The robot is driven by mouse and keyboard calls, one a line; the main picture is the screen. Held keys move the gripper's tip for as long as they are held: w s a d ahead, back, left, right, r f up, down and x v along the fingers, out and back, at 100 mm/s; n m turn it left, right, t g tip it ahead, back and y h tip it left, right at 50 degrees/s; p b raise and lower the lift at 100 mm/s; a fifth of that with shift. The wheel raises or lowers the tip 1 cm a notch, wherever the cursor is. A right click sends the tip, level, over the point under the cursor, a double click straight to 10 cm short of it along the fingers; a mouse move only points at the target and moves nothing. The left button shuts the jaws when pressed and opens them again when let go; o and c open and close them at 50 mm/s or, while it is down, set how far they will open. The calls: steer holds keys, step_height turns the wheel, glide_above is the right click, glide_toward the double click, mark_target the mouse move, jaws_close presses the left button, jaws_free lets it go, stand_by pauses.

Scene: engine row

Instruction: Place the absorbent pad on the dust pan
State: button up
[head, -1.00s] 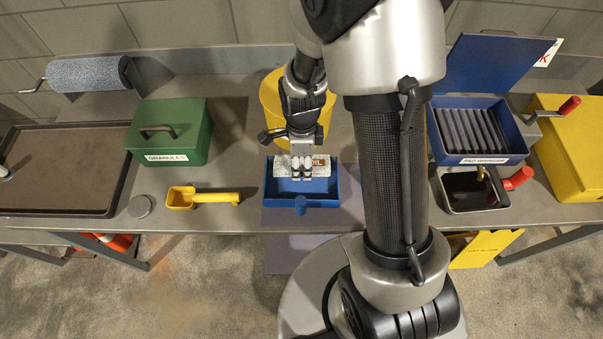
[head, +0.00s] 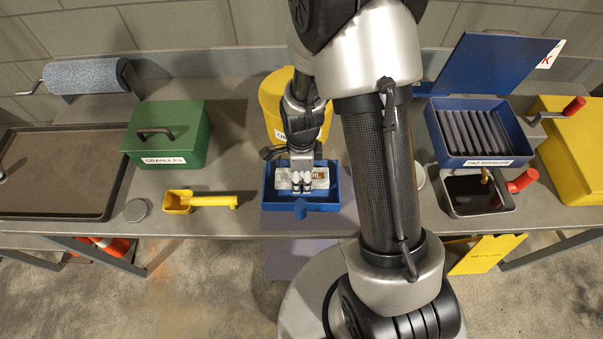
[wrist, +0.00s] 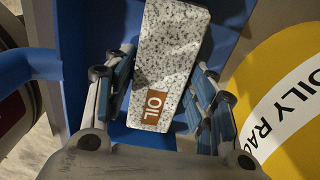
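The absorbent pad (head: 284,179) is a speckled white block with a brown OIL label. It lies low inside the blue dust pan (head: 334,196) on the bench, within the pan's walls. My gripper (head: 301,181) reaches down into the pan, its fingers on the two long sides of the pad. I cannot tell whether the pad's underside touches the pan floor.
A yellow oily-rags drum (head: 272,98) stands close behind the pan. A yellow scoop (head: 205,200) and green granules box (head: 170,140) are to the left. A blue pad wringer (head: 480,135) and dark liquid tray (head: 470,190) are to the right, beyond my arm.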

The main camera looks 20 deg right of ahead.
steer(key=shift+o, duration=1.3)
steer(key=shift+r, duration=0.1)
step_height(320, 180, up, 12)
steer(key=p, duration=0.5)
step_height(320, 180, up, 13)
steer(key=n+t, duration=0.2)
steer(key=n, duration=0.6)
glide_above(302, 176)
steer(key=s, duration=0.4)
steer(key=s+r+n+t, duration=0.2)
steer(key=s+r+n, duration=0.7)
steer(key=s+n, duration=0.3)
steer(key=shift+r+n+t, duration=0.3)
steer(key=shift+r+n, duration=0.1)
steer(key=shift+n, duration=0.4)
steer(key=shift+w, duration=0.1)
